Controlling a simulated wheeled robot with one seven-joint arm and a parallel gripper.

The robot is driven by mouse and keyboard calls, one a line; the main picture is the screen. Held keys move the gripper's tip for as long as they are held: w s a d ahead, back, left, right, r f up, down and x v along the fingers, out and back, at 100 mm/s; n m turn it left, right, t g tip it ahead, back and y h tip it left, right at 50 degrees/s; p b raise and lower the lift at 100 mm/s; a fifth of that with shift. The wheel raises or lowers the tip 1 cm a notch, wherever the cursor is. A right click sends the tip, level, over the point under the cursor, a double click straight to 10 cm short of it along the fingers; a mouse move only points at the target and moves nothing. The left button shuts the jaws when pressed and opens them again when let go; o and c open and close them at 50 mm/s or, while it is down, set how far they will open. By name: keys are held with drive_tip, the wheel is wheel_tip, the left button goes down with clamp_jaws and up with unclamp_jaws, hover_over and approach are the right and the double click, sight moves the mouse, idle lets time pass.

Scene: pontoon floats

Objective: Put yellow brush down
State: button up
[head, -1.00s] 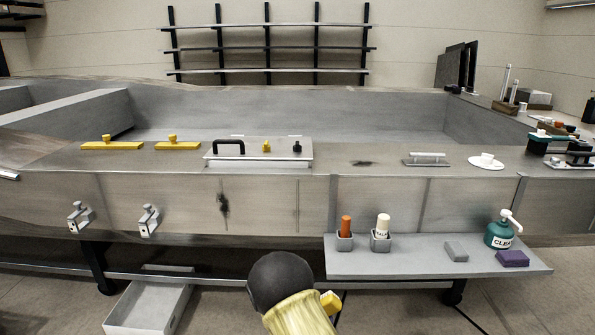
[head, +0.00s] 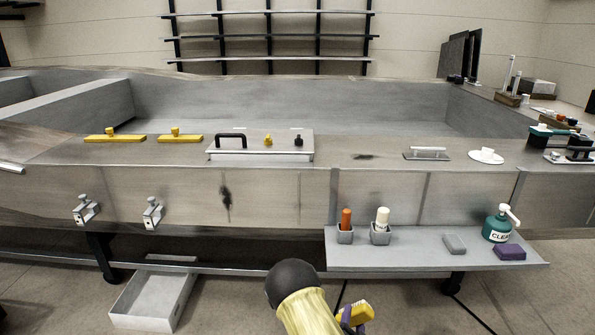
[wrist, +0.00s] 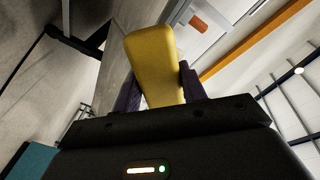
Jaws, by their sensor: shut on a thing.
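My gripper (wrist: 158,96) is shut on the yellow brush (wrist: 153,58), which stands up between its two dark purple fingers in the wrist view. In the head view the yellow brush (head: 361,312) shows at the bottom edge, right of my arm, with pale bristles partly in sight. It is held in the air in front of and below the grey side shelf (head: 400,262). My arm hides part of the gripper in the head view.
The side shelf holds an orange bottle (head: 346,219), a white bottle (head: 381,220), a grey block (head: 454,244), a green pump bottle (head: 497,229) and a purple sponge (head: 509,252). An open grey bin (head: 152,300) is on the floor at left. The shelf's front strip is bare.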

sight(355, 310)
drive_tip(key=s+r+y+p, duration=0.1)
drive_tip(key=p, duration=0.2)
drive_tip(key=shift+d+n+p, duration=0.1)
drive_tip(key=shift+n+p, duration=0.2)
drive_tip(key=shift+n, duration=0.1)
drive_tip(key=r+y+p, duration=0.1)
drive_tip(key=p, duration=0.1)
drive_tip(key=shift+s+r+n+p, duration=0.1)
drive_tip(key=shift+r+n+p, duration=0.1)
drive_tip(key=shift+n+p, duration=0.2)
drive_tip(key=shift+r+n+t+y+p, duration=0.45)
drive_tip(key=shift+r+y+p, duration=0.25)
drive_tip(key=shift+r+p, duration=0.4)
drive_tip(key=shift+a+r+n+y+p, duration=0.35)
drive_tip(key=shift+r+y+p, duration=0.2)
drive_tip(key=shift+p, duration=0.25)
drive_tip(key=shift+f, duration=0.15)
